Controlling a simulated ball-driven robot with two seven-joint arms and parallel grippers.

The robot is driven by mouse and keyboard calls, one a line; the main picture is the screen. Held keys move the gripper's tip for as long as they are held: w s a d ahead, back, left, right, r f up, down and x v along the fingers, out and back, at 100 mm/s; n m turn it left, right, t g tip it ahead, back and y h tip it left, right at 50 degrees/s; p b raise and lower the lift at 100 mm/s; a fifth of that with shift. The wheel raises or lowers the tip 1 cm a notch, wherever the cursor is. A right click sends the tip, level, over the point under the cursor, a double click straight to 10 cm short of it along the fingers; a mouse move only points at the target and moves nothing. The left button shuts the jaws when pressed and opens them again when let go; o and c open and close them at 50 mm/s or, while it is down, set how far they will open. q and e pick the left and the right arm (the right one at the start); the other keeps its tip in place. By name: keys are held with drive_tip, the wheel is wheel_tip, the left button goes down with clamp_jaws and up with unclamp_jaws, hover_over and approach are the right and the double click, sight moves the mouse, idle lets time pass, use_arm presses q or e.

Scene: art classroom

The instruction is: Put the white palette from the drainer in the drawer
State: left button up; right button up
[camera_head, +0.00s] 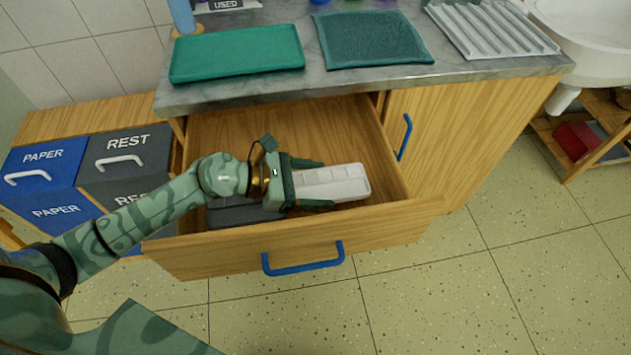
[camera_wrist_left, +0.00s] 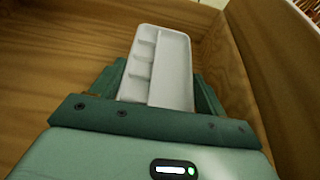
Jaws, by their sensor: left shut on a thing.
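The white palette (camera_head: 345,182) is a shallow rectangular tray with several small wells along one side. It is in or just over the open drawer (camera_head: 310,255), right of centre. My left gripper (camera_head: 318,183) is shut on it, with one finger along each long side. In the left wrist view the palette (camera_wrist_left: 174,72) extends forward from between the fingers (camera_wrist_left: 160,92), above the wooden drawer floor. I cannot tell whether the palette touches the floor. The drainer (camera_head: 492,28) is a ribbed pale rack at the counter's right, with nothing on it in view. My right gripper is not in view.
A dark grey object (camera_head: 240,211) lies in the drawer under my left gripper. A green tray (camera_head: 237,53) and a teal cloth (camera_head: 372,38) lie on the counter above. A blue PAPER bin (camera_head: 38,187) and a grey REST bin (camera_head: 122,165) stand left. The drawer's back is clear.

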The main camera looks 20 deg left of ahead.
use_arm(q)
drive_tip(key=shift+f, duration=0.6)
drive_tip(key=o, duration=1)
